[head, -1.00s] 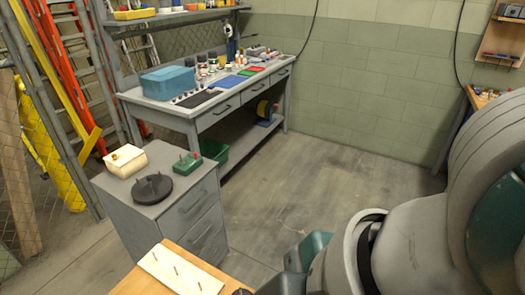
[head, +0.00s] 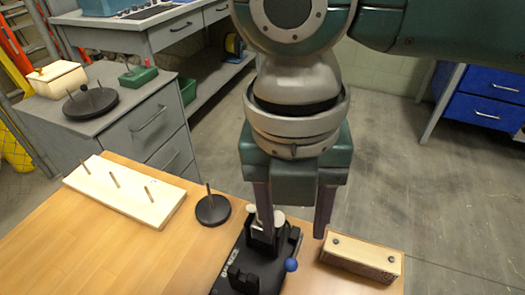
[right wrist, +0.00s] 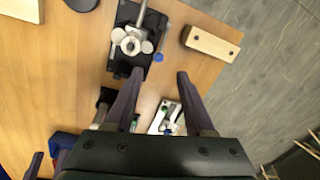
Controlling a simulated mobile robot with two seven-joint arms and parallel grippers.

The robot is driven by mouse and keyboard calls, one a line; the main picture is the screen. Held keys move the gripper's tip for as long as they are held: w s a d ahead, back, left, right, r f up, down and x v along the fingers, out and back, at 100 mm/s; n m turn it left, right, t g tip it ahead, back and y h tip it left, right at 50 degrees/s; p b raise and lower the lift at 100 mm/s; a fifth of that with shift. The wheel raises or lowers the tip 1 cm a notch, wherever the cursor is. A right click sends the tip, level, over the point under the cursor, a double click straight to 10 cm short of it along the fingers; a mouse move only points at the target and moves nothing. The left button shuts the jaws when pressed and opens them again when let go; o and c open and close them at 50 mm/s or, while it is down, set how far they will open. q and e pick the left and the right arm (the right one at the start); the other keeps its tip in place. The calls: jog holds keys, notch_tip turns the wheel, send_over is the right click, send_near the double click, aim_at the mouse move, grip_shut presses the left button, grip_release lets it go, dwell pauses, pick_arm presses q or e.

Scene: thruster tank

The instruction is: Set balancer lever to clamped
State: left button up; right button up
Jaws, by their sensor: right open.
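A black device, probably the balancer (head: 233,262), stands on the wooden bench at the bottom centre of the head view. It carries a small lever with a blue ball knob (head: 291,265) on its right side. In the right wrist view the device (right wrist: 124,62) has a silver round part on top, and the blue knob (right wrist: 158,57) is at its lower right. My right gripper (head: 295,226) is open and empty, pointing down, its fingers above the device in the head view. Its fingertips (right wrist: 160,75) appear just short of the knob. One finger hides part of the device.
A wooden block with two dark pegs (head: 362,257) lies right of the device. A black round base with a rod (head: 213,209) and a pale board with several pegs (head: 124,190) are at left. A grey cabinet (head: 150,125) stands behind. Floor is open at right.

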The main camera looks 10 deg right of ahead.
aim_at(292, 260)
jog(key=f, duration=0.2)
jog(key=f+b, duration=0.1)
jog(key=f, duration=0.5)
jog(key=shift+s+d+f+b, duration=0.15)
jog(key=shift+s+d+b, duration=0.05)
jog(key=shift+d+b, duration=0.1)
jog(key=shift+c, duration=0.2)
grip_shut()
